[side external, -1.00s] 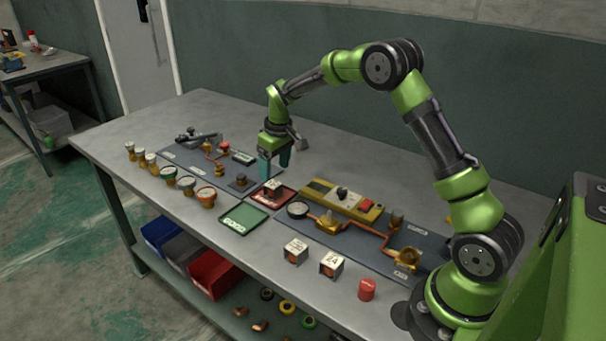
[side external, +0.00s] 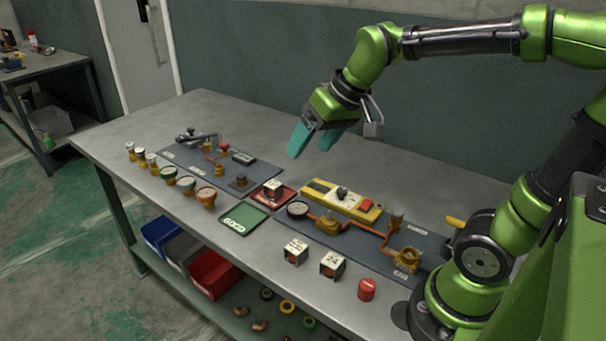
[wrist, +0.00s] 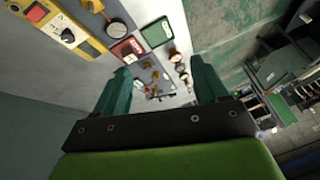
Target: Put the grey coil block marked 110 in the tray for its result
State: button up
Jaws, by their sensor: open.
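A small coil block (side external: 272,187) with a pale top sits in the red tray (side external: 286,203); its marking is too small to read. The green tray (side external: 236,226), lettered GOOD, lies beside it and is empty. Two more coil blocks stand at the table front: the left block (side external: 295,252) has an unclear marking, the right block (side external: 332,264) seems to read 24. My gripper (side external: 311,144) is open and empty, high above the table behind the trays. The wrist view shows its spread fingers (wrist: 160,85), the red tray (wrist: 127,49) and the green tray (wrist: 157,33).
A dark mat (side external: 345,243) with a gauge, copper pipe and fittings lies right of the trays, a yellow meter (side external: 341,197) behind it. A second mat (side external: 190,156) and a row of brass-based gauges are at left. A red cylinder (side external: 367,289) stands at front right.

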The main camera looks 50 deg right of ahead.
jog(key=s+a+f+m+t, duration=0.1)
jog(key=s+a+f, duration=0.1)
jog(key=s, duration=0.6)
jog(key=shift+s+a+t+y, duration=0.25)
jog(key=shift+a+t+y, duration=0.05)
jog(key=shift+a, duration=0.05)
jog(key=shift+r, duration=0.1)
dwell(0.6)
